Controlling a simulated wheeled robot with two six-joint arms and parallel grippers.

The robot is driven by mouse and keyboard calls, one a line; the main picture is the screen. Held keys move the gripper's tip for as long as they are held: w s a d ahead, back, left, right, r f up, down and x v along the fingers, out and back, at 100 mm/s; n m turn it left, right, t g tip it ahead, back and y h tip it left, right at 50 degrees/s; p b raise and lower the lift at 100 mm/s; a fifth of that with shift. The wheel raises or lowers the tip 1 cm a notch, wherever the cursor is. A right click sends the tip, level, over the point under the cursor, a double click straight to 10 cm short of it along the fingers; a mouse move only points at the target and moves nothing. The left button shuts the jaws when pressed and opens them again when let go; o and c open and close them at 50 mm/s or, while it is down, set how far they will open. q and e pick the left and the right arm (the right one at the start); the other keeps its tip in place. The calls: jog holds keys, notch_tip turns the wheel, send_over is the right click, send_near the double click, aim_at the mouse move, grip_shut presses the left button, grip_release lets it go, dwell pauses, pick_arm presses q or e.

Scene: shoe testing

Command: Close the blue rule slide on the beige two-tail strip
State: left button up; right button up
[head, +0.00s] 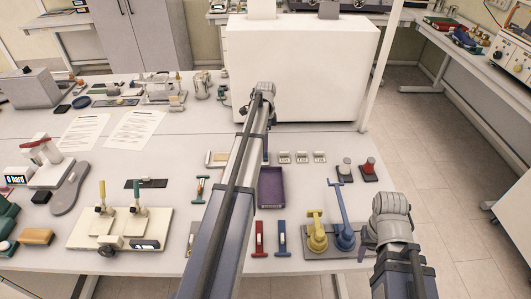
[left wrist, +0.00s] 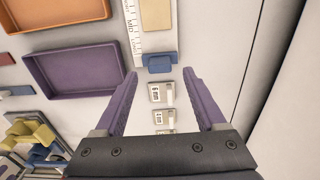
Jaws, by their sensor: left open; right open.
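In the left wrist view the blue slide (left wrist: 158,63) sits on a white ruler body (left wrist: 137,32), at the near end of a beige strip (left wrist: 158,15). In the head view my left arm covers the gripper and most of the ruler. A beige end of the strip (head: 219,158) and a sliver of the blue slide (head: 266,157) show.
A purple tray (head: 272,202) lies just nearer than the ruler, and small labelled blocks (head: 302,157) stand to its right. An orange tray (left wrist: 65,12) shows in the wrist view. A large white box (head: 310,70) stands behind. Yellow and blue levers (head: 316,238) stand front right.

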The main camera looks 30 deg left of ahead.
pick_arm(q)
notch_tip(320, 180, down, 5)
jog(key=b, duration=0.3)
jog(key=shift+r+b, duration=0.1)
jog(key=shift+b, duration=0.3)
grip_shut()
dwell(1.0)
